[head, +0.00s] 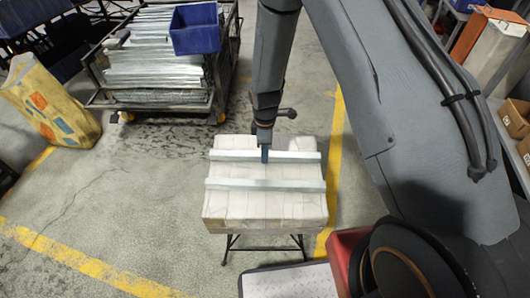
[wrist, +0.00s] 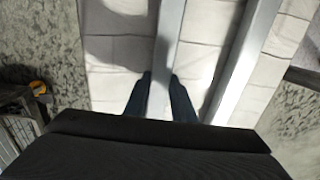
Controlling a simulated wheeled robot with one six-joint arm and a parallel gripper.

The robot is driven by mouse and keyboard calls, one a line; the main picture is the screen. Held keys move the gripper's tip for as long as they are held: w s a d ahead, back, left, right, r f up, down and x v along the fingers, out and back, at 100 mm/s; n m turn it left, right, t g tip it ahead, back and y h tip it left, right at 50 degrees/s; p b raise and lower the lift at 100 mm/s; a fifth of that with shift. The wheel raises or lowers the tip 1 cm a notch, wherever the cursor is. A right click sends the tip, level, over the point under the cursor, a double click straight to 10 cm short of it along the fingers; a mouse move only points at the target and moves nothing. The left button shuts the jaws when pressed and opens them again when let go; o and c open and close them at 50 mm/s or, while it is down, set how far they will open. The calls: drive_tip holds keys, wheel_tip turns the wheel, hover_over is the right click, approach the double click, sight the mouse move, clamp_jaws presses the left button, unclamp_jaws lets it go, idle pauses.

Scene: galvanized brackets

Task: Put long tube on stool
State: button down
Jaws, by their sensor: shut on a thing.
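The stool (head: 265,210) has a pale, padded, block-like top on thin dark legs. Two long light-grey tubes lie across it, side by side and nearly parallel. My gripper (head: 265,155) points down at the far tube (head: 298,157), around its middle. In the wrist view its two dark blue fingers (wrist: 160,92) are shut on either side of this tube (wrist: 167,45). The tube is on or very close to the stool top; I cannot tell if there is a gap. The near tube (head: 265,185) is free; it also shows in the wrist view (wrist: 243,60).
A cart stacked with metal pieces (head: 155,60) and a blue bin (head: 195,28) stands at the back left. A yellow patterned container (head: 50,103) is at the far left. A red box (head: 345,255) is at the front right. The floor left of the stool is clear.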

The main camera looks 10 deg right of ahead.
drive_tip(key=shift+f, duration=0.15)
drive_tip(key=c, duration=1.5)
unclamp_jaws()
wheel_tip(320, 180, up, 12)
drive_tip(key=s+d+r+m, duration=0.5)
drive_tip(key=s+m, duration=0.1)
drive_tip(key=s, duration=0.1)
drive_tip(key=s+d+r+m, duration=0.5)
drive_tip(key=s+r+m, duration=0.1)
drive_tip(key=s, duration=0.1)
drive_tip(key=s+d+r+m, duration=0.5)
drive_tip(key=s+r, duration=0.1)
drive_tip(key=s, duration=0.1)
drive_tip(key=shift+s+d+m+b, duration=0.35)
drive_tip(key=shift+d+m, duration=0.05)
